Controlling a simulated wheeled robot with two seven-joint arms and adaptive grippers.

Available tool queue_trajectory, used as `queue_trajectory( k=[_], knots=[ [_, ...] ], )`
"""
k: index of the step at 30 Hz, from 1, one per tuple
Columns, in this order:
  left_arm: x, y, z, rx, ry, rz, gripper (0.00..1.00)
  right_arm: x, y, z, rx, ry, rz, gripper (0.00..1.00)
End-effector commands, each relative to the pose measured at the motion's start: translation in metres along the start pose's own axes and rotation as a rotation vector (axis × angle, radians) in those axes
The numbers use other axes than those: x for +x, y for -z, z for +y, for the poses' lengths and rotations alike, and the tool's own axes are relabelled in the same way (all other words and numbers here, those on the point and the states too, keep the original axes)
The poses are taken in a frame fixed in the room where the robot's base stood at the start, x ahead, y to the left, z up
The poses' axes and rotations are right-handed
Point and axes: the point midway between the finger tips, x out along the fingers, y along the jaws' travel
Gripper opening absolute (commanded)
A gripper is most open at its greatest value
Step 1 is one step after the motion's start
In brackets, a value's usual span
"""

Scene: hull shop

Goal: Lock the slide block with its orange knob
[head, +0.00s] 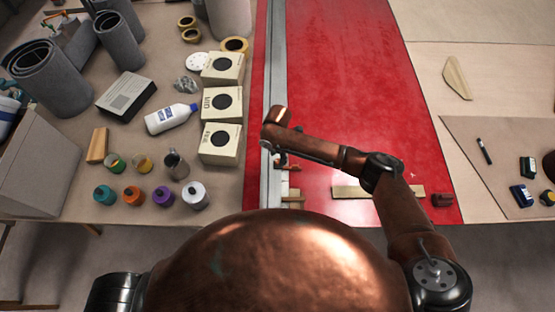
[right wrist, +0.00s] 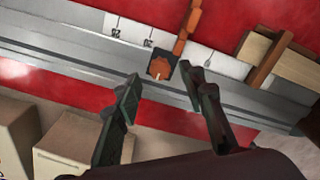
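The orange knob (right wrist: 160,67) sits on a small dark slide block (right wrist: 169,61) at the grey rail (right wrist: 60,42), with a pale pointer mark on the knob. An orange-brown bar (right wrist: 189,22) extends away from beside the block. My right gripper (right wrist: 160,74) is open. Its fingertips appear on either side of the knob in the right wrist view; I cannot tell whether they touch it. In the head view, my right gripper (head: 276,126) is over the grey rail (head: 276,60), and the slide block is mostly hidden beneath it. My left gripper is out of view.
Small printed marks (right wrist: 147,43) line the rail. A wooden piece (right wrist: 272,58) lies beside it. A red panel (head: 350,60) spreads right of the rail.

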Motion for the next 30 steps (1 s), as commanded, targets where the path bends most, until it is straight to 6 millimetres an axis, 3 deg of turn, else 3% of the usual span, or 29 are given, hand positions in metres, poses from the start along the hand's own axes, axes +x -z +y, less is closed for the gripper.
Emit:
queue_trajectory(
  k=[6,16,30],
  knots=[
    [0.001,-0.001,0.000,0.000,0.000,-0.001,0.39,0.024,0.000,-0.001,0.002,0.001,0.001,0.37],
    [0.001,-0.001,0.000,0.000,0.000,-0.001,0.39,0.028,0.000,0.000,0.001,-0.001,0.001,0.37],
    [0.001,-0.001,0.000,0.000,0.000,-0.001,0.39,0.027,0.000,0.000,0.002,-0.001,0.001,0.06]
  ],
)
